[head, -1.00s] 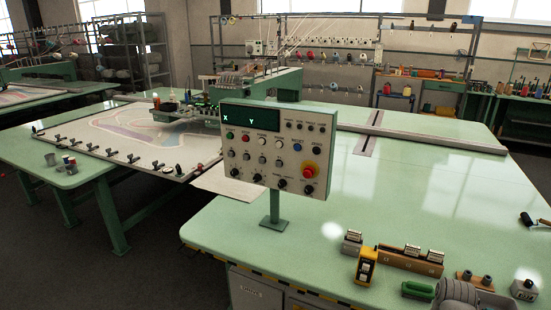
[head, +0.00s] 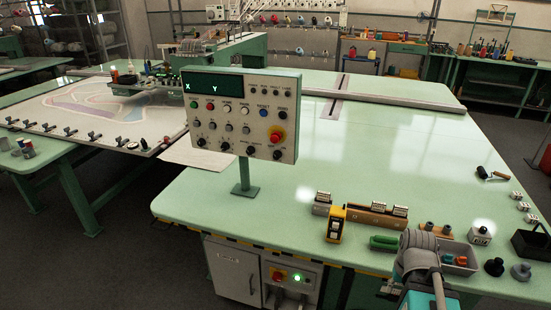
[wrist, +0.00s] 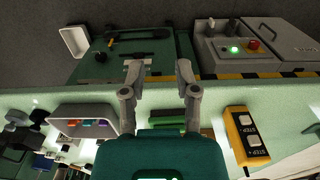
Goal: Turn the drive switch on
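No label that I can read marks the drive switch. A control box (head: 290,281) on the table's front has a red button on yellow (head: 278,275), a lit green lamp (head: 297,277) and small dark parts below, too small to tell. In the wrist view, which looks upside down, this control box (wrist: 222,60) shows the green lamp (wrist: 233,49), the red button (wrist: 253,44) and a dark knob or lever (wrist: 211,24). My gripper (wrist: 157,68) is open and empty, its fingers well apart. The control box lies to their right in that view, apart from them.
A console (head: 242,112) with a display and many knobs stands on the green table (head: 400,150). A yellow STEP box (head: 335,225), a green-handled tool (head: 384,243) and a grey tray (head: 468,259) lie by the front edge. A white cabinet door (head: 233,270) is left of the control box.

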